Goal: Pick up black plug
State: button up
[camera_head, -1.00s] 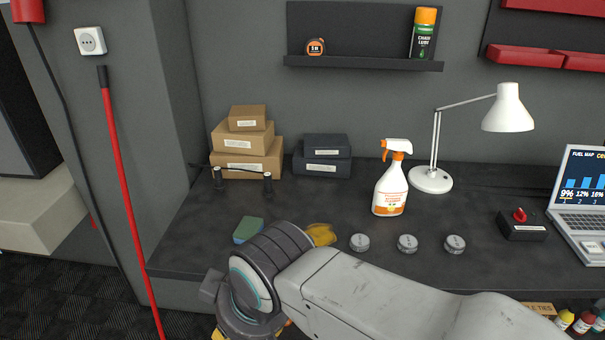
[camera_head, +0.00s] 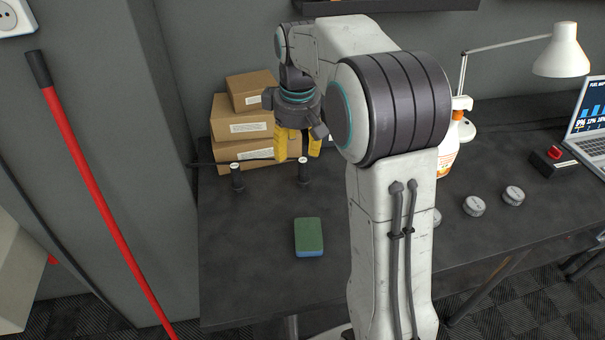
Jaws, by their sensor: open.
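Two short upright black cylinders with pale tops stand on the dark bench, a left one (camera_head: 237,179) and a right one (camera_head: 303,171). Either may be the black plug; I cannot tell which. A thin dark rod or cable runs past them. My gripper (camera_head: 299,157) points down with its yellow fingers spread and empty. In the picture its fingertips are just above the right cylinder's top, one to each side. How high they are above it is unclear.
Cardboard boxes (camera_head: 240,130) are stacked behind the cylinders. A green and blue sponge (camera_head: 309,237) lies in front on the bench (camera_head: 250,265). My arm partly hides the spray bottle (camera_head: 449,150). Grey discs (camera_head: 474,206), a lamp (camera_head: 560,55) and a laptop (camera_head: 590,125) are to the right.

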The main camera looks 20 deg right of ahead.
jog(key=n+g, duration=0.2)
send_over(303, 171)
jog(key=w, duration=0.1)
jog(key=f, duration=1)
jog(key=shift+w+a, duration=0.1)
jog(key=shift+a, duration=0.1)
notch_tip(303, 171, down, 2)
jog(key=shift+w+d, duration=0.1)
jog(key=f, duration=0.3)
jog(key=f+p, duration=0.1)
jog(key=shift+d+f, duration=0.4)
jog(key=shift+f, duration=0.45)
jog(key=shift+o, duration=0.3)
grip_shut()
